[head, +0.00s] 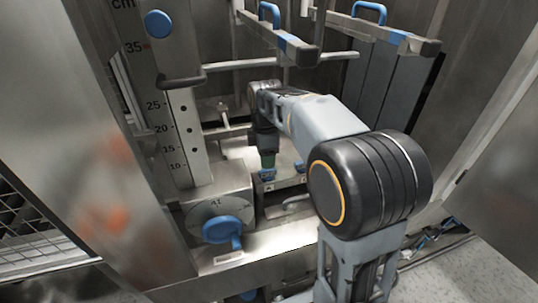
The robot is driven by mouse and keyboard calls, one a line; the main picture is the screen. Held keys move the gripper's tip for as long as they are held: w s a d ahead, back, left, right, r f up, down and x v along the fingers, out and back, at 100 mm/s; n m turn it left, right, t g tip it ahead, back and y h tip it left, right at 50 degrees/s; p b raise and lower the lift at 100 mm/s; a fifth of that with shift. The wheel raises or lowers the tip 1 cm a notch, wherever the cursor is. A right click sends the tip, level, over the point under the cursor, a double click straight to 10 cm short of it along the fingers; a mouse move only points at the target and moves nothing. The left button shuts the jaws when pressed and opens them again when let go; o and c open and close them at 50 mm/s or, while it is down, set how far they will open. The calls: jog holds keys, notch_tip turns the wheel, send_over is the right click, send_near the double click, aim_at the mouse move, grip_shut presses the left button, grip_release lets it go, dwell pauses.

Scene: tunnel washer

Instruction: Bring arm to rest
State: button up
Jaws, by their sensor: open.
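My arm reaches from the lower right into the metal washer bay, its forearm sloping down to the far left. My gripper (266,172) hangs below the wrist, pointing down, small and partly shaded near the bay's inner floor. It is open. No held object shows. Close below it is a blue part beside a plate marked A (283,184); I cannot tell whether they touch.
An upright scale (186,125) marked in cm stands left of my arm. A blue knob (222,229) sits on a round dial in front. Two rails with blue handles (368,12) overhang the bay. Metal panels (85,140) flank both sides.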

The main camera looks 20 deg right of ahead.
dwell(0.3)
jog(key=s+d+f+m+t, duration=0.1)
jog(key=s+m+t, duration=0.3)
jog(key=s+m, duration=1.2)
jog(key=shift+s+f, duration=0.35)
jog(key=shift+f, duration=0.2)
